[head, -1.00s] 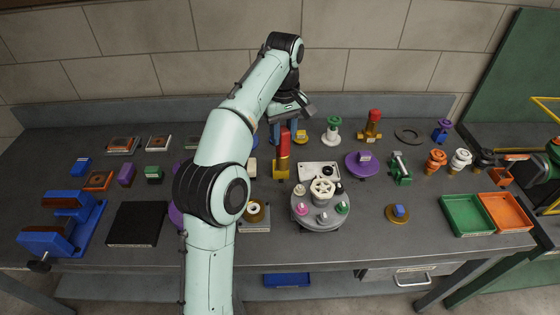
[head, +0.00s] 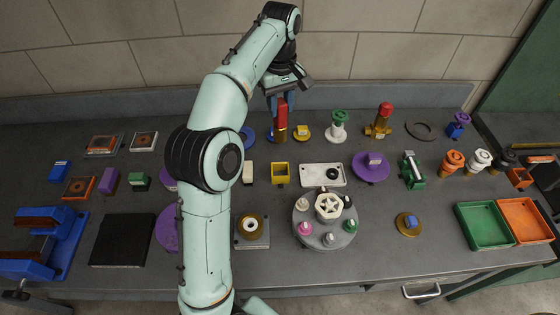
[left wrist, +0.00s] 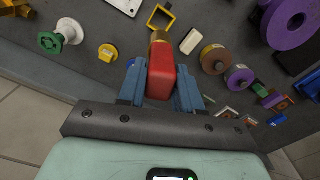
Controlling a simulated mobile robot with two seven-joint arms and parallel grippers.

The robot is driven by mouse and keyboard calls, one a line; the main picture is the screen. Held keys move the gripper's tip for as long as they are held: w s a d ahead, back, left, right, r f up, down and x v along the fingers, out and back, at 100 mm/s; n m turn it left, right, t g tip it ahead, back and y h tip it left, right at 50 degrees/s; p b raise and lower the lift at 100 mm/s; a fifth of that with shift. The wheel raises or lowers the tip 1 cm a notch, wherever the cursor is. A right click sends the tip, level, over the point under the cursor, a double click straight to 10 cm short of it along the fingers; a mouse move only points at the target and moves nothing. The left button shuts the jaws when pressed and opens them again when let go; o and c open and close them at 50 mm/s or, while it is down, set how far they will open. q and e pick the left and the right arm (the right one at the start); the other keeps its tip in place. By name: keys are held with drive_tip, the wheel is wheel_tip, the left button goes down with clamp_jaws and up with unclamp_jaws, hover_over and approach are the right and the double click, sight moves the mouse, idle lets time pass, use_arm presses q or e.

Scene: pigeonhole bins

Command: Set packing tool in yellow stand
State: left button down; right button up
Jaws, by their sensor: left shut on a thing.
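The packing tool (head: 281,117), with a red handle and a brass lower end, is held upright by my left gripper (head: 281,100). The gripper's blue fingers are shut on the red handle (left wrist: 161,78) in the left wrist view. The yellow stand (head: 280,173) is a small, square, open-topped holder on the bench, in front of the tool. It also shows beyond the tool's brass end in the left wrist view (left wrist: 160,17). The tool is apart from the stand; whether its lower end touches the bench I cannot tell. My right gripper is not in view.
A yellow knob (head: 302,132) stands close right of the tool, and a blue disc (head: 270,135) lies close by. A cream block (head: 248,173) and a white plate (head: 322,175) flank the stand. A grey turntable (head: 325,238) is in front. The wall rises behind the bench.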

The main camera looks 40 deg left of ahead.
sight(279, 141)
use_arm(q)
drive_tip(key=f, duration=0.6)
drive_tip(key=shift+s+f, duration=0.2)
drive_tip(key=shift+f, duration=0.1)
wheel_tip(279, 141, down, 6)
drive_tip(key=shift+w+r+b, duration=0.1)
drive_tip(key=shift+r+b, duration=0.15)
drive_tip(key=shift+b, duration=0.3)
drive_tip(key=shift+f, duration=0.4)
wheel_tip(279, 141, down, 5)
drive_tip(key=shift+f+b, duration=0.2)
drive_tip(key=shift+b, duration=0.2)
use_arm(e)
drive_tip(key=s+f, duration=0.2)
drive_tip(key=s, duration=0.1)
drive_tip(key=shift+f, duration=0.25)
use_arm(q)
drive_tip(key=shift+w, duration=0.1)
drive_tip(key=shift+f, duration=0.15)
drive_tip(key=c, duration=0.8)
unclamp_jaws()
drive_tip(key=shift+f, duration=0.1)
drive_tip(key=shift+o, duration=0.2)
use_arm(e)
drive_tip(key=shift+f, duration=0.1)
